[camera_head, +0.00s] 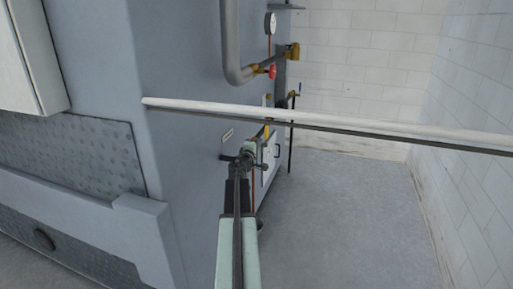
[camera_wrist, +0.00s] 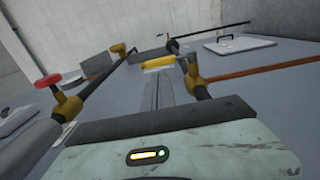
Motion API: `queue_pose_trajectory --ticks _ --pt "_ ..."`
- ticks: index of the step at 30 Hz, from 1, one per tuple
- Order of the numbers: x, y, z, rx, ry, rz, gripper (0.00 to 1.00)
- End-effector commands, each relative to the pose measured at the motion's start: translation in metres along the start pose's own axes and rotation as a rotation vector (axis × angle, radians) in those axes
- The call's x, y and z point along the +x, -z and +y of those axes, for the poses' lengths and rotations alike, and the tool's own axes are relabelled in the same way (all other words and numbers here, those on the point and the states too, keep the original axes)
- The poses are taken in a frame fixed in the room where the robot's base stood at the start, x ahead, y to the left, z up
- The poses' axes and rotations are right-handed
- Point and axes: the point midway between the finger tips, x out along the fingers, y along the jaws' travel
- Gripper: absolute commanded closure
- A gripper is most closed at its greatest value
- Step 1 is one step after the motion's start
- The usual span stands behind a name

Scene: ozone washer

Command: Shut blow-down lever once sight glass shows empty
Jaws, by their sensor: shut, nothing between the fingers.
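A yellow lever (camera_wrist: 158,63) shows in the wrist view just beyond my fingertips, beside a brass fitting (camera_wrist: 194,78) on a dark pipe. It looks like the blow-down lever. In the head view a yellow part (camera_head: 266,131) shows just past the end of my arm. My gripper (camera_wrist: 160,78) is shut and empty, its fingers together and pointing toward the yellow lever. I cannot tell whether they touch it. In the head view my gripper (camera_head: 258,148) is small and near the machine's side. I cannot make out the sight glass or its level.
The big grey machine (camera_head: 190,110) fills the left. A pale horizontal bar (camera_head: 330,120) crosses the head view. Floor (camera_head: 345,210) to the right is clear up to the tiled wall.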

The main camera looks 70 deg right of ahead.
Motion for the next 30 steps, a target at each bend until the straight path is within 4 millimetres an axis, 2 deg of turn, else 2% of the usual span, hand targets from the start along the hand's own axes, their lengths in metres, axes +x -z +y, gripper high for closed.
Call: queue_pose_trajectory --ticks 1,6,12,18,24,30 --pt "0.016 0.001 0.0 0.0 0.0 -0.001 1.0" --pt "0.05 0.0 0.0 0.0 0.0 -0.002 1.0" --pt "0.074 0.0 0.0 0.0 0.0 -0.001 1.0" --pt "0.079 -0.001 0.0 0.0 0.0 -0.002 1.0" --pt "0.074 -0.006 0.0 0.0 0.0 -0.006 1.0" --pt "0.079 0.011 0.004 0.002 0.014 0.004 1.0"
